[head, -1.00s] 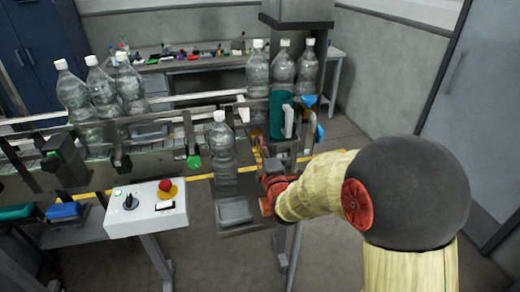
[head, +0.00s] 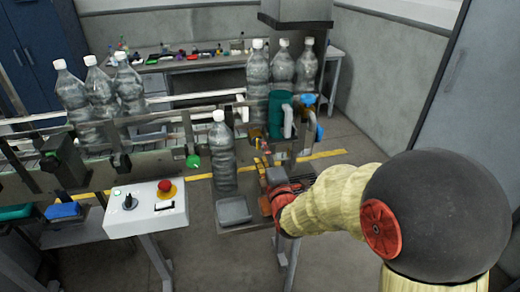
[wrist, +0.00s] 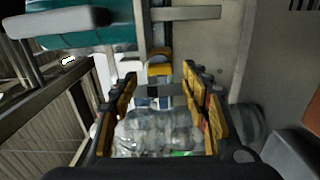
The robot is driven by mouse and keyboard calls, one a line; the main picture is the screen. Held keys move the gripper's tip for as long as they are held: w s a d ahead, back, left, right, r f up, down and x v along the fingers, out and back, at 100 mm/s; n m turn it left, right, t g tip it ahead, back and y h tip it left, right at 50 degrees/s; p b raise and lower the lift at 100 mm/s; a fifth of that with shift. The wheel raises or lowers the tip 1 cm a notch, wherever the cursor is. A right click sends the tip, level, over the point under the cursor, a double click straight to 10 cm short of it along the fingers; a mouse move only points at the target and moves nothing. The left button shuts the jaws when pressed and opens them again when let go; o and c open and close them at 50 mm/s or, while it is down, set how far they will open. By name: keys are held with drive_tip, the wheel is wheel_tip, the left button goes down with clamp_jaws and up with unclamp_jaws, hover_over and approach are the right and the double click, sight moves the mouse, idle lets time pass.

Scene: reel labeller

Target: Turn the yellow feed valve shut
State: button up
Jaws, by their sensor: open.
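A small yellow part (wrist: 159,69), which looks like the feed valve, shows in the wrist view just beyond my fingertips. My gripper (wrist: 168,98) is open, with its yellow-padded fingers on either side of the picture's middle and nothing clamped. I cannot tell how far the valve is turned or whether a finger touches it. In the head view, my gripper (head: 263,160) is to the right of the single clear bottle (head: 222,158), below the teal labeller part (head: 281,112). The valve is hard to make out there.
Clear bottles stand on the conveyor (head: 150,152) at left and behind the labeller. A white control box (head: 146,208) with a red button stands front left. The floor at right is open.

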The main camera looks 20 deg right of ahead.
drive_tip(key=s, duration=0.7)
drive_tip(key=shift+s, duration=0.4)
drive_tip(key=s+m+g, duration=1.2)
drive_tip(key=s+m, duration=0.5)
drive_tip(key=s, duration=1.1)
drive_tip(key=shift+r+m, duration=0.2)
drive_tip(key=shift+m, duration=0.2)
drive_tip(key=shift+w, duration=0.1)
